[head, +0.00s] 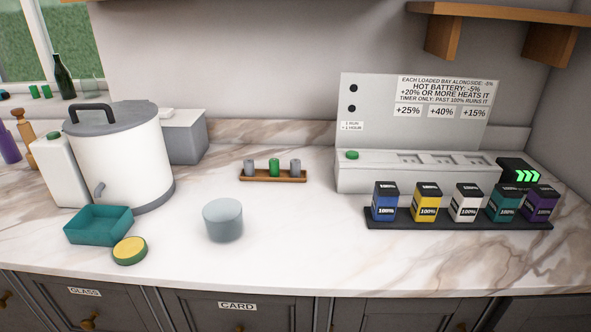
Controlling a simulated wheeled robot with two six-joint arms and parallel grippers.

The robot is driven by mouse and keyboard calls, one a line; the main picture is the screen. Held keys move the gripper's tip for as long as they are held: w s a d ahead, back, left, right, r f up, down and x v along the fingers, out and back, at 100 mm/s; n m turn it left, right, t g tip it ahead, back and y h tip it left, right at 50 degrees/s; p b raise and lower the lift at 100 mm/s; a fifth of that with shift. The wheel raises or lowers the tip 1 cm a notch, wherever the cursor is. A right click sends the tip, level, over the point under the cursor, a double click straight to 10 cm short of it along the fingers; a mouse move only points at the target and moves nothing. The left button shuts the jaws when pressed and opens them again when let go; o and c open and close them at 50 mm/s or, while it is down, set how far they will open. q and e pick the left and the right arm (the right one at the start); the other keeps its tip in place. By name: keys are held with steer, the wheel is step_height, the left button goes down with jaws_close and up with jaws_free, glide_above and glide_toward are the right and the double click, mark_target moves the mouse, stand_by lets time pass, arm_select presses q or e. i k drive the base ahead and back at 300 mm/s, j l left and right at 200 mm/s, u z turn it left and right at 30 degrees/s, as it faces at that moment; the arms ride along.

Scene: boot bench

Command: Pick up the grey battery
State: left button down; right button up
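Several box-shaped batteries with dark tops and "100%" labels stand in a row on a black tray (458,224) at the right of the counter. From left they are blue (384,204), yellow (426,206), white or pale grey (465,205), teal (503,206) and purple (540,206). The pale one is the nearest to grey among them. A small wooden rack (273,177) at mid-counter holds two small grey cylinders (249,168) (295,167) and a green one (274,168) between them; I cannot tell what these are. Neither gripper is in view.
Behind the batteries is a pale charging unit (415,177) with slots and an upright sign panel. A grey round canister (222,220) stands front centre. Left are a white urn (120,155), teal tray (98,228) and yellow-green round item (130,251). Counter between canister and black tray is clear.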

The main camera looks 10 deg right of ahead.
mark_target(294, 164)
steer(key=i+l+z, duration=0.3)
steer(key=i, duration=0.3)
steer(key=l+u, duration=0.4)
steer(key=l, duration=0.6)
steer(key=k, duration=0.1)
